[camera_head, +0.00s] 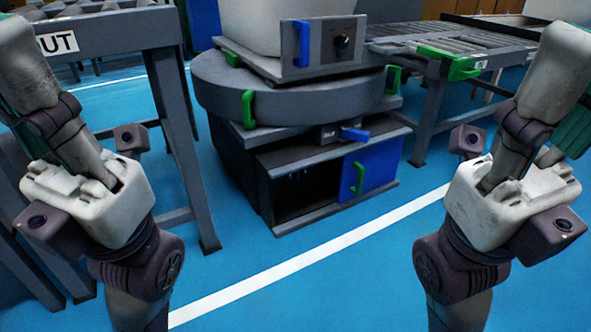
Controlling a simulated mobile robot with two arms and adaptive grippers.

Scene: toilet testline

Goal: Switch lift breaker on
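The lift (290,90) stands in the middle, with a round grey platform on a grey base. No part is labelled as the breaker. The base has an open dark compartment (290,205); small shapes inside are too dark to make out. A blue door panel (378,168) with a green handle (358,178) covers its right part. A blue lever (355,134) sticks out just above. A panel higher up carries a black knob (342,41) and a blue handle (301,43). My arms show at both sides, apart from the lift; neither gripper's fingers show.
A grey conveyor frame with an "OUT" sign (57,43) stands at left, its leg (185,150) close to the lift. A roller conveyor (450,47) with a green handle (464,70) adjoins at right. The blue floor (330,285) in front is clear, crossed by a white line.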

